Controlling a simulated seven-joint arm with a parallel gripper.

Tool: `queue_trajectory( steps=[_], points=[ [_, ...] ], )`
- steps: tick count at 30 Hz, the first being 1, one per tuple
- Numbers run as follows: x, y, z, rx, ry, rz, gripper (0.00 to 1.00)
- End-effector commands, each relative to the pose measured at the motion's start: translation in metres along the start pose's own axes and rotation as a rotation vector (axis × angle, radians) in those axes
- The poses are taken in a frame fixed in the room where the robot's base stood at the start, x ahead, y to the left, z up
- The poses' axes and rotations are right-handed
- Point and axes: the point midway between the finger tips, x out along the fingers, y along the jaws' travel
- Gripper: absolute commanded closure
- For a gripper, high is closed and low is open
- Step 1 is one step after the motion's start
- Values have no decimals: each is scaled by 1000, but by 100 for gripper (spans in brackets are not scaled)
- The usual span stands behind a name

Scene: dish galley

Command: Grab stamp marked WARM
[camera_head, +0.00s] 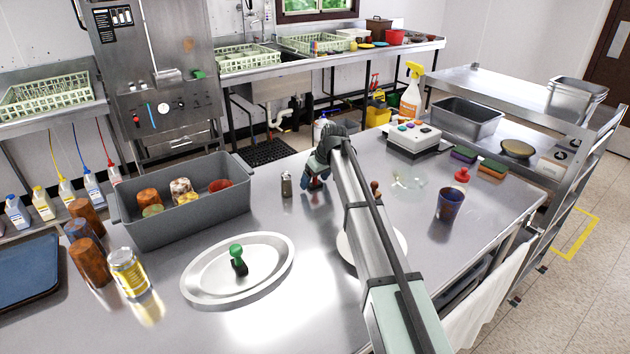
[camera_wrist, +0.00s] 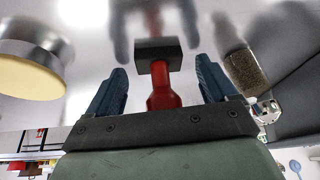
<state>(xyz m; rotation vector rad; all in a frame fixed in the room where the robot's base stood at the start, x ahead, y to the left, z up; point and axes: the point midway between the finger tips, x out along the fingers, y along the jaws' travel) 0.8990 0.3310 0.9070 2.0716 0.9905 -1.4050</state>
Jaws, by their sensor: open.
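A stamp with a red handle and a dark block (camera_wrist: 158,55) is between the two blue fingers of my gripper (camera_wrist: 161,66) in the wrist view. The fingers are open, with a gap on each side of the handle. In the head view my gripper (camera_head: 316,172) is over the middle of the steel table, and a bit of red shows at it. A stamp with a green knob and dark base (camera_head: 238,262) stands on the oval platter (camera_head: 205,290). A brownish-red knob (camera_head: 376,187) shows just right of my arm, mostly hidden. No WARM marking is readable.
A shaker (camera_head: 287,184) stands close left of my gripper, also in the wrist view (camera_wrist: 243,72). A grey bin (camera_head: 185,225) of cups is further left. A pale plate (camera_head: 398,241) is partly under my arm. A dark blue cup (camera_head: 450,205) stands right.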

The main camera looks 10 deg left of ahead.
Motion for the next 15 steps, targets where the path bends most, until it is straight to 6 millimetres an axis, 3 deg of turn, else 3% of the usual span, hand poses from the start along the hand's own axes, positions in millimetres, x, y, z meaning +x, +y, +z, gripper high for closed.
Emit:
queue_trajectory(
  steps=[2,15],
  points=[
    [0,0,0,0,0,0,17],
    [-1,0,0,0,0,0,59]
  ],
)
